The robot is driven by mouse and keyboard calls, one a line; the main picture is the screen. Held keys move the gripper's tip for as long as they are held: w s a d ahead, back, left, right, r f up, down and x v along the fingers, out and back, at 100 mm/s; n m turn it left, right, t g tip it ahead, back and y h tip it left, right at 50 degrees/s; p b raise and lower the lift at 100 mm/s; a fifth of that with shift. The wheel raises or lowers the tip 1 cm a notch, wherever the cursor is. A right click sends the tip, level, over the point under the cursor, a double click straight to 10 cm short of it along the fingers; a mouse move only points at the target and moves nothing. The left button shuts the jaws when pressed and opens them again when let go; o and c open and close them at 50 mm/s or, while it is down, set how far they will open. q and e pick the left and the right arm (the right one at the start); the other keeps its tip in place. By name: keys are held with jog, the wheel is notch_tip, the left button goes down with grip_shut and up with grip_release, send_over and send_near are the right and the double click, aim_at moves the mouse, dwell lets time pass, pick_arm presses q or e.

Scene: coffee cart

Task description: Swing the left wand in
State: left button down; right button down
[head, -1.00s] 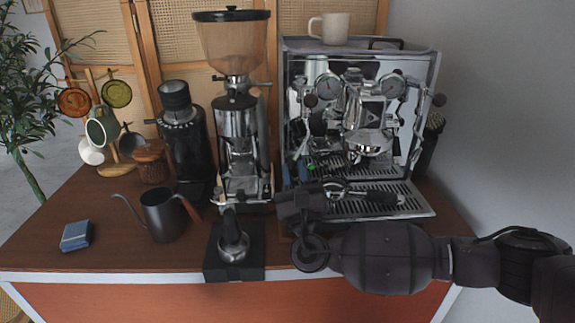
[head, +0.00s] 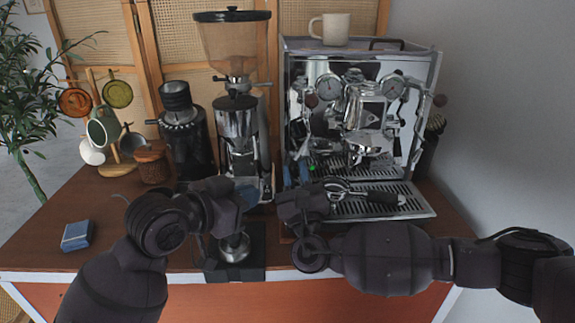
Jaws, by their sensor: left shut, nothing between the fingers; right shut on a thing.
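The espresso machine (head: 425,70) stands at the back right. Its left wand (head: 299,140) is a thin chrome tube hanging at the machine's left front, small and hard to separate from the reflections. My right gripper (head: 296,170) reaches forward at the wand's lower end, its bluish fingers shut on it. The exact contact is too small to see. My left gripper (head: 246,194) is shut and empty, in front of the grinder and left of my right gripper.
A portafilter (head: 385,198) lies on the drip tray (head: 415,210). The grinder (head: 237,130) stands behind my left gripper. A tamper (head: 234,248) sits on a black stand below it. A blue box (head: 77,236) lies at left.

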jog(key=shift+a, duration=0.2)
jog(key=shift+r, duration=0.1)
pick_arm(q)
jog(key=shift+s+d+r+m+g+y, duration=0.95)
jog(key=shift+r+m+g+y, duration=1.75)
jog(key=shift+r+m, duration=2.55)
jog(key=w+d+f+n, duration=0.1)
jog(key=w+d+f, duration=0.4)
jog(key=w+f, duration=0.2)
jog(key=shift+w+d+f+g, duration=0.3)
jog(key=shift+f+g, duration=0.1)
